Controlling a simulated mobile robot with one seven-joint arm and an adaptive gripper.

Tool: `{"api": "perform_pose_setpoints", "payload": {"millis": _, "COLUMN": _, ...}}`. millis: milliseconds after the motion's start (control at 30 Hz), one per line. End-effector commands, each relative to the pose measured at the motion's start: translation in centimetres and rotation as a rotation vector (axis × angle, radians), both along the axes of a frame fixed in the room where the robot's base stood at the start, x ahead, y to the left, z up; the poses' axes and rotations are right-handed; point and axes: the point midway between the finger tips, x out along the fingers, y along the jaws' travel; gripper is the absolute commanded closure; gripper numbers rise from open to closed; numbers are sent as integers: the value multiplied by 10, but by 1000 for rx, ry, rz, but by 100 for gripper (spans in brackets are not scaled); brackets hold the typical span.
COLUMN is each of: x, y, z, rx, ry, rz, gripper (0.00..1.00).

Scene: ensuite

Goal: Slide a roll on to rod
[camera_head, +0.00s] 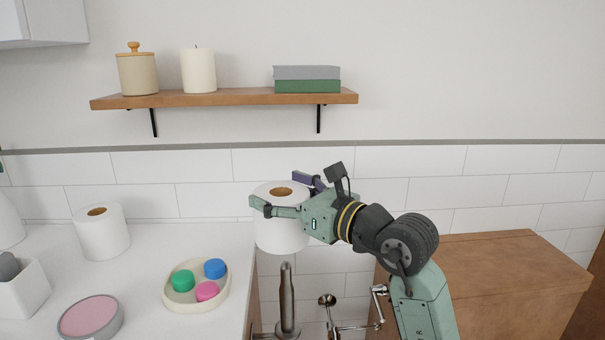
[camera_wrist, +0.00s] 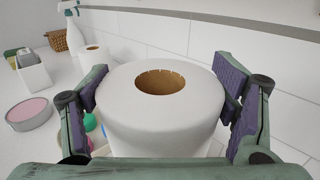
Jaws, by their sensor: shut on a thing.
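My gripper (camera_head: 279,194) is shut on a white toilet roll (camera_head: 281,233), with a finger on either side of it. The held roll is upright, its brown core hole facing up; it also fills the middle of the wrist view (camera_wrist: 160,118). In the head view the roll appears above an upright metal rod (camera_head: 287,297), with the rod's top end visible just below the roll. Whether the core lines up with the rod in depth cannot be told. A second white roll (camera_head: 101,232) stands upright on the counter at the left.
The white counter (camera_head: 145,256) holds a round tray (camera_head: 170,302) with coloured pieces, a pink-topped tin (camera_head: 90,318) and a white box (camera_head: 24,290). A wooden shelf (camera_head: 225,98) is on the wall above. Metal fittings (camera_head: 327,300) stand right of the rod, near a wooden cabinet (camera_head: 505,265).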

Motion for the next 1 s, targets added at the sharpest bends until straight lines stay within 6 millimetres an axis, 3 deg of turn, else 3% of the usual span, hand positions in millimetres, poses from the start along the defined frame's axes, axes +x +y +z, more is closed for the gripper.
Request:
{"api": "perform_pose_setpoints", "payload": {"millis": 467, "x": -1, "y": 6, "z": -15, "rx": 1, "ry": 1, "rz": 13, "gripper": 51}}
{"api": "perform_pose_setpoints", "payload": {"millis": 1000, "x": -1, "y": 5, "z": -54, "rx": 0, "ry": 0, "rz": 12, "gripper": 51}}
